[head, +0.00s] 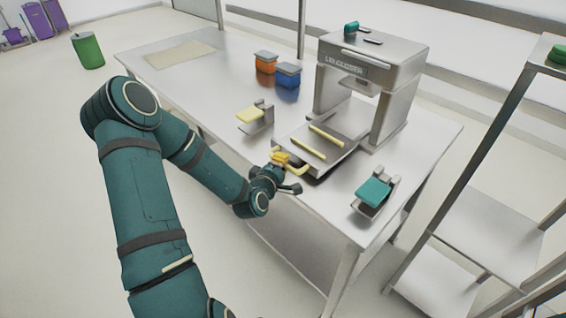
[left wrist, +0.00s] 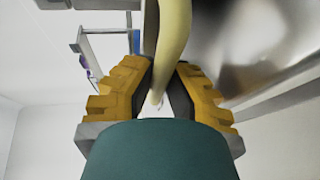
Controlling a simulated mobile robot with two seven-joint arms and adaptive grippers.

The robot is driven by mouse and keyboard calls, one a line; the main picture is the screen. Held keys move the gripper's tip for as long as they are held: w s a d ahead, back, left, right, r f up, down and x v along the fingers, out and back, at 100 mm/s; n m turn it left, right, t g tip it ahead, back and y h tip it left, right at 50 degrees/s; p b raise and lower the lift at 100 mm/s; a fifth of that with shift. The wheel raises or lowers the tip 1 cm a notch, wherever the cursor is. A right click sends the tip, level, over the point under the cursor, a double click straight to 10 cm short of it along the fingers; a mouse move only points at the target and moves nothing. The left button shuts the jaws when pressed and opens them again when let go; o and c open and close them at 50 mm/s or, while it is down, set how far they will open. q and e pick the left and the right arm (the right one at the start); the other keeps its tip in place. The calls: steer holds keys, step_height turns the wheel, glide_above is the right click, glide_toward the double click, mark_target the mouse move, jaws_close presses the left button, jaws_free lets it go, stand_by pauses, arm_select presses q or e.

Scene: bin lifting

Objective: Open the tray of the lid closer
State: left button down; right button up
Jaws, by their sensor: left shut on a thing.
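The lid closer (head: 371,62) is a grey metal press on the table's right part. Its flat metal tray (head: 318,134) sits low and extends out in front of the machine's uprights, with two pale yellow bars on top. A pale yellow handle (head: 298,170) is at the tray's front edge. My left gripper (head: 281,159) is at this handle. In the left wrist view, the handle (left wrist: 173,35) runs between the orange-yellow fingers of the left gripper (left wrist: 160,88), which is shut on it. My right gripper is in neither view.
A holder with a yellow pad (head: 251,114) stands left of the tray, and one with a teal pad (head: 375,191) stands right. Orange (head: 265,62) and blue (head: 288,75) bins are farther back. A metal shelf rack (head: 485,235) stands at right. The table's left part is mostly clear.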

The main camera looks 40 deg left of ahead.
arm_select(q)
steer(key=shift+a, duration=0.1)
steer(key=c, duration=1.2)
jaws_free()
steer(key=shift+c, duration=0.2)
steer(key=v, duration=0.7)
steer(key=shift+s, duration=0.25)
